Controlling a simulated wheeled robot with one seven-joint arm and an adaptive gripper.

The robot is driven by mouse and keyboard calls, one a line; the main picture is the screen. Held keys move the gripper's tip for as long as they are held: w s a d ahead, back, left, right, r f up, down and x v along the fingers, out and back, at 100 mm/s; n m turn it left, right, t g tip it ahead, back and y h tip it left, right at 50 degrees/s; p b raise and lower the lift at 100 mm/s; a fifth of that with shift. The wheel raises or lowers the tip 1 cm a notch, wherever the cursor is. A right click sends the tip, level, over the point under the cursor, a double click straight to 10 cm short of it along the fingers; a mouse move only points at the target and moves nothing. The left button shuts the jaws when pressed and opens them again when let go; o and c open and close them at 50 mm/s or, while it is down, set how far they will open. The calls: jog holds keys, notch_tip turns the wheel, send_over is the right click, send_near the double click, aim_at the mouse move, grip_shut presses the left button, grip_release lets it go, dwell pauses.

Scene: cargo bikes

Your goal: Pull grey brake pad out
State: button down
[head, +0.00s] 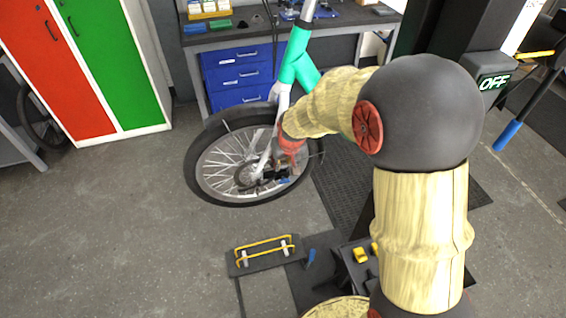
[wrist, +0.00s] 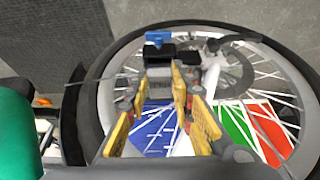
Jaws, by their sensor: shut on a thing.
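The bike's front wheel (head: 205,172) stands upright in the head view, with a brake disc (wrist: 228,72) at its hub in the wrist view. A dark brake caliper (wrist: 187,56) sits beside the disc. My gripper (wrist: 159,78) is at the caliper, its yellow-sided fingers closed on a small grey block (wrist: 158,72) that looks like the grey brake pad. The fingers hide part of it, and I cannot tell how far it sits in the caliper. A blue piece (wrist: 158,38) shows just beyond it. In the head view my arm partly hides my gripper (head: 284,168).
A low dark stand with yellow rails (head: 264,252) lies on the floor near the front. A workbench with blue drawers (head: 238,76) is behind the wheel. Red and green lockers (head: 112,62) stand at the left. The floor left of the wheel is clear.

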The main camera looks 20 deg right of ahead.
aim_at(283, 165)
jog(key=shift+r+p, duration=1.1)
jog(key=shift+r, duration=0.7)
jog(key=shift+r, duration=0.2)
jog(key=shift+w+r+p, duration=0.1)
jog(key=shift+r+p, duration=0.3)
jog(key=shift+r, duration=0.25)
jog(key=s, duration=1.2)
jog(key=shift+s+f, duration=0.15)
jog(key=shift+f, duration=0.15)
jog(key=shift+d, duration=0.1)
